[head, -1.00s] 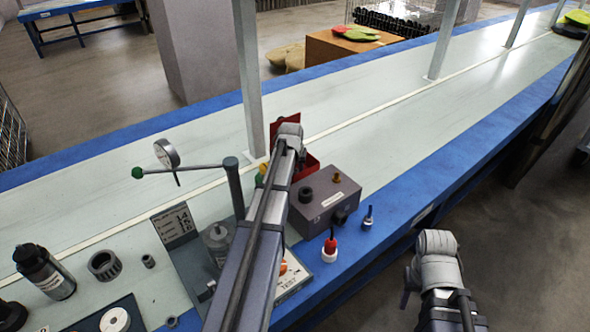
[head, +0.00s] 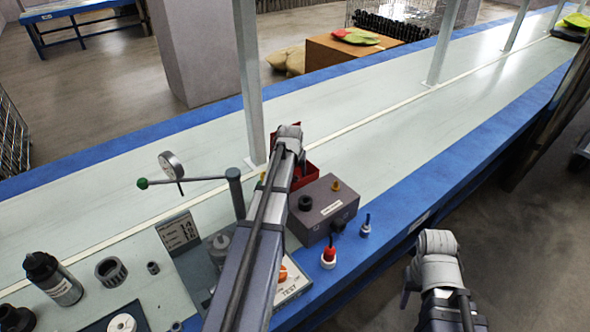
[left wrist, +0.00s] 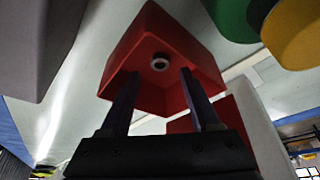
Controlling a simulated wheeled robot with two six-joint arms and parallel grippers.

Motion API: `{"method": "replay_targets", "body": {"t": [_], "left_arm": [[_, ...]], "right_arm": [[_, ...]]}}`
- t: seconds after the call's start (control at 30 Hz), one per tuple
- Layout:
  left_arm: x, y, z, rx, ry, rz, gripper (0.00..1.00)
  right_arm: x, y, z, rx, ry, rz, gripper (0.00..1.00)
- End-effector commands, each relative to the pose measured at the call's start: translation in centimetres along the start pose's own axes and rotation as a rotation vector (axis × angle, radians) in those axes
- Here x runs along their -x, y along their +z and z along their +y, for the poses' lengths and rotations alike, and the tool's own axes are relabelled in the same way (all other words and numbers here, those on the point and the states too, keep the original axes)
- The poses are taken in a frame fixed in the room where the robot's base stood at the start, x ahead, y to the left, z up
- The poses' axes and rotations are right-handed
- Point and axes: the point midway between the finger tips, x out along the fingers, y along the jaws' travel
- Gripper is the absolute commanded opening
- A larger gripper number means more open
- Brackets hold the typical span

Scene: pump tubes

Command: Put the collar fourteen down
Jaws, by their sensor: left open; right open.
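A small dark ring with a pale centre, which looks like a collar (left wrist: 160,62), lies inside the red bin (left wrist: 150,35) in the left wrist view. My left gripper (left wrist: 158,74) is open, its two fingers reaching into the bin's mouth on either side of the ring, with nothing clearly between them. In the head view the red bin (head: 307,173) is partly hidden behind my left wrist, and the fingertips are hidden. I cannot read a number on the ring. My right gripper (head: 407,298) is open and empty off the bench's front edge.
A grey box (head: 325,212) with knobs stands beside the bin, and a post (head: 249,90) rises behind it. A lever with a green knob (head: 142,183), a card marked 14 and 16 (head: 178,231), a black ring (head: 111,271) and a bottle (head: 52,278) are at left.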

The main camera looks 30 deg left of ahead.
Motion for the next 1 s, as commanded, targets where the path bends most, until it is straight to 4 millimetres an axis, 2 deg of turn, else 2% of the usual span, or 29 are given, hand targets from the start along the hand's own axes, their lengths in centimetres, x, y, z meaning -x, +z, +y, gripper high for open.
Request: {"method": "replay_targets", "body": {"t": [0.03, 0.4, 0.57, 0.87, 0.93, 1.0], "left_arm": [[1.7, -0.2, 0.0, 0.000, 0.000, 0.000, 0.63], [7.5, -0.1, 0.0, 0.000, 0.000, 0.000, 0.63], [8.4, -0.1, 0.0, 0.000, 0.000, 0.000, 0.63], [8.3, 0.0, 0.0, 0.000, 0.000, 0.000, 0.63], [8.5, 0.1, 0.3, -0.005, 0.002, -0.003, 0.63], [9.2, 0.7, 1.6, -0.025, 0.007, -0.014, 0.63]], "right_arm": [[1.6, 0.1, 0.2, 0.000, 0.000, 0.000, 0.50], [7.0, 0.4, 0.7, 0.000, 0.000, 0.000, 0.50], [7.8, 0.5, 0.7, 0.000, 0.000, 0.000, 0.50], [7.7, 0.5, 0.7, 0.000, 0.000, 0.000, 0.50], [7.8, 0.5, 0.8, 0.000, 0.000, 0.000, 0.50], [8.3, 0.5, 0.8, 0.000, 0.000, 0.000, 0.50]]}}
